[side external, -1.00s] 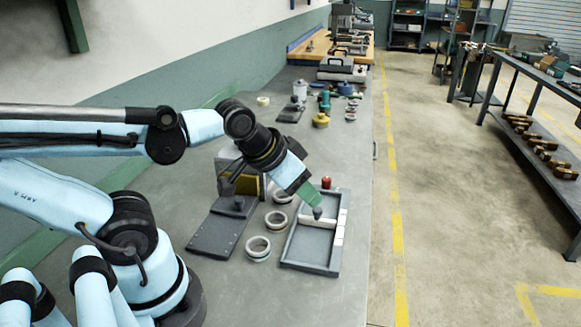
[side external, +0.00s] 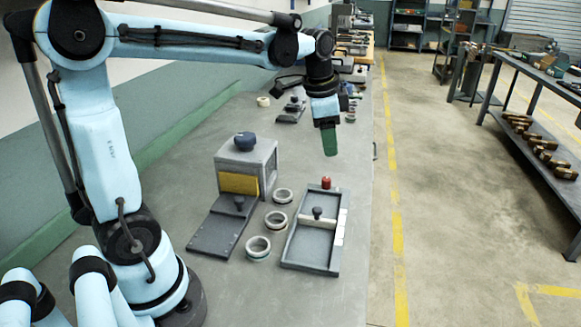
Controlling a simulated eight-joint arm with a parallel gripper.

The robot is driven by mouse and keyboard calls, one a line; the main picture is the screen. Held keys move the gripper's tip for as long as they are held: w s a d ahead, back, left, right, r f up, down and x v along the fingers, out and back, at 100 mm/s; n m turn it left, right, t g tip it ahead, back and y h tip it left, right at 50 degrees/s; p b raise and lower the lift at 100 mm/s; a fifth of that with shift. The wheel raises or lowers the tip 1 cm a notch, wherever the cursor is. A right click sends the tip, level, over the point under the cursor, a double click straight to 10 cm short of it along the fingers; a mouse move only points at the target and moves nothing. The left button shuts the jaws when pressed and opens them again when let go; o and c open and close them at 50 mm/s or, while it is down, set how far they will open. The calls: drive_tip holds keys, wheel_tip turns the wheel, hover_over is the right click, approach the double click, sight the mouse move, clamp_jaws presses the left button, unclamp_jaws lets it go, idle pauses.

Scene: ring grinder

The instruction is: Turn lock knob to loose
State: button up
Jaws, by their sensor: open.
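My gripper (side external: 330,143), with green fingers, points down in the air above the bench, behind the tray and the box as seen here. It is open and I see nothing in it. A grey tray (side external: 290,262) has a dark knob (side external: 317,212) on its crossbar and a red knob (side external: 326,182) at its far end. A grey box (side external: 262,158) has a dark blue knob (side external: 244,141) on top and a yellow panel in front. A dark plate before it carries another small knob (side external: 239,203). Which knob is the lock knob, and its setting, I cannot tell.
Several rings (side external: 258,248) stand between the dark plate (side external: 212,235) and the tray. More tools and parts lie farther back on the bench (side external: 230,300). The bench's right edge runs just beyond the tray. The front of the bench is clear.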

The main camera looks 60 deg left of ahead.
sight(327, 178)
drive_tip(key=w+a+f+m+g, duration=0.3)
drive_tip(key=w+a+f+m, duration=0.15)
drive_tip(key=w+a, duration=0.2)
drive_tip(key=shift+h, duration=0.3)
drive_tip(key=f, duration=0.7)
drive_tip(key=a+f, duration=0.1)
drive_tip(key=f, duration=0.3)
drive_tip(key=shift+f, duration=0.3)
clamp_jaws()
